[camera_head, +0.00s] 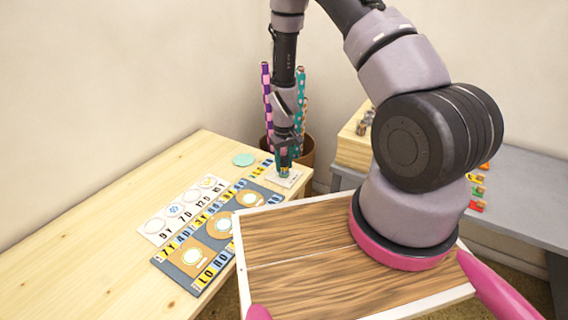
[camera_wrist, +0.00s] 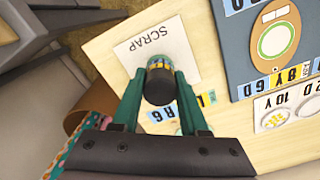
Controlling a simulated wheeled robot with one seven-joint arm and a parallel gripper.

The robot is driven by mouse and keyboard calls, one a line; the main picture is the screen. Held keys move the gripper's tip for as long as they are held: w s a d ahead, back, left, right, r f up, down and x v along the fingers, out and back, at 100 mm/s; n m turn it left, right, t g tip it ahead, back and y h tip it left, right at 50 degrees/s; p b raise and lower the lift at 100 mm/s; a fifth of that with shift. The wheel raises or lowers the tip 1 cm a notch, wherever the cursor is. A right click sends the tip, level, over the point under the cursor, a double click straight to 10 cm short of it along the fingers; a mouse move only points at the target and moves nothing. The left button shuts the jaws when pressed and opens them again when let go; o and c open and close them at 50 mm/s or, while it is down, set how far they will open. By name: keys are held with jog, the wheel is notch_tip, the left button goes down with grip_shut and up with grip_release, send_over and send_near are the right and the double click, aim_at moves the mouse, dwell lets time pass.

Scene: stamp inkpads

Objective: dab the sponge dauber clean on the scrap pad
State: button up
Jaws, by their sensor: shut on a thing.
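My gripper (camera_head: 284,150) points down at the far right corner of the wooden table (camera_head: 95,215). It is shut on the sponge dauber (camera_head: 284,170), which also shows in the wrist view (camera_wrist: 159,87) as a dark round end with a patterned band between the green fingers. The scrap pad (camera_head: 291,181) is a white square lying flat under the dauber; in the wrist view the word SCRAP is readable on the pad (camera_wrist: 168,42). The dauber stands roughly upright over the pad's edge nearest the gripper in the wrist view. Its sponge end is hidden, so contact cannot be told.
A blue-grey board (camera_head: 207,249) with several inkpads and lettered labels lies left of the pad. A white card with circles (camera_head: 160,227) and a teal disc (camera_head: 243,159) are beside it. A brown pot (camera_head: 307,152) with patterned rolls stands behind. The table's near left is clear.

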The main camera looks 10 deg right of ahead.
jog(key=shift+r, duration=0.1)
dwell(0.4)
jog(key=shift+r, duration=0.45)
jog(key=shift+r, duration=0.1)
jog(key=shift+r, duration=2.15)
jog(key=shift+f, duration=2.25)
jog(key=shift+f, duration=0.6)
jog(key=shift+r, duration=0.15)
jog(key=shift+r, duration=0.45)
